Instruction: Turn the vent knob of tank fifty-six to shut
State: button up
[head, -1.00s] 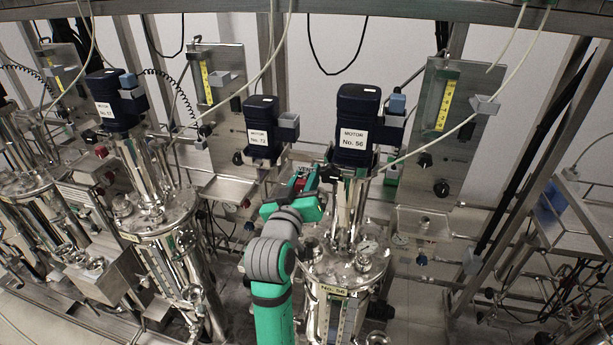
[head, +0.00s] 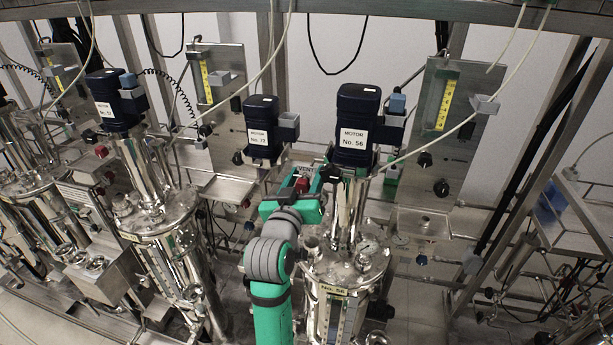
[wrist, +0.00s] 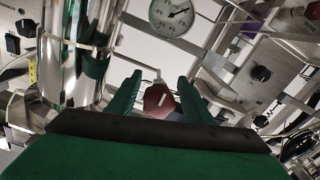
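Tank fifty-six (head: 340,268) stands at centre right in the head view, with its "No. 56" plate (head: 333,290) on the front and the motor No. 56 (head: 355,125) above. In the wrist view a dark red knob (wrist: 158,101) with a pale pointer line shows between the two green fingers of my gripper (wrist: 159,78). The fingers are apart, with a gap visible on each side of the knob. I cannot tell how deep the knob sits between them.
A round dial gauge (wrist: 171,16) and a shiny metal column (wrist: 72,60) are close by in the wrist view. A black knob (wrist: 262,74) sits on a panel at right.

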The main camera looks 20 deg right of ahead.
jog(key=v, duration=1)
jog(key=shift+s+a, duration=0.25)
jog(key=shift+s, duration=0.1)
jog(key=s+a+f+n+y, duration=0.2)
jog(key=s+a+f, duration=0.15)
jog(key=f, duration=0.45)
jog(key=s+a+f+n+t+y, duration=0.1)
jog(key=s+a+f+n+y, duration=0.2)
jog(key=f, duration=0.5)
jog(key=s+a+f+n+y, duration=0.1)
jog(key=s+a+f+y, duration=0.15)
jog(key=s+f, duration=0.35)
jog(key=s+a+f, duration=0.2)
jog(key=s, duration=0.6)
jog(key=s+a+f+m+y, duration=0.1)
jog(key=s+f, duration=0.2)
jog(key=s, duration=0.6)
jog(key=s+a+f+m+y, duration=0.1)
jog(key=s+a+f, duration=0.1)
jog(key=s, duration=0.6)
jog(key=shift+s+a+f+g, duration=0.3)
jog(key=shift+a, duration=0.05)
